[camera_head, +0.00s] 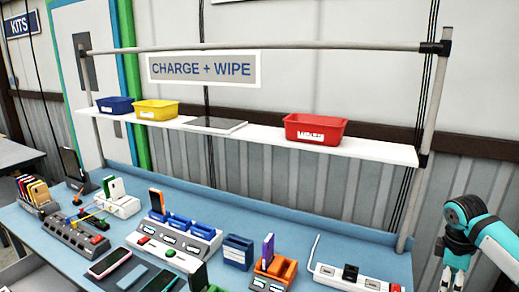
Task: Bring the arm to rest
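My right arm, teal and black, comes in from the right edge. It is bent, with its gripper (453,284) hanging down beyond the right end of the blue table (270,212). The gripper is small and near the bottom edge, so I cannot tell whether its fingers are open or shut. I see nothing clearly held in it. My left arm and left gripper are not in view.
Phones and charging docks (172,240) crowd the table. A white power strip (352,278) lies nearest my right arm. A white shelf (385,151) above carries blue (115,105), yellow (156,110) and red (315,129) bins. A grey post (420,170) stands left of my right arm.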

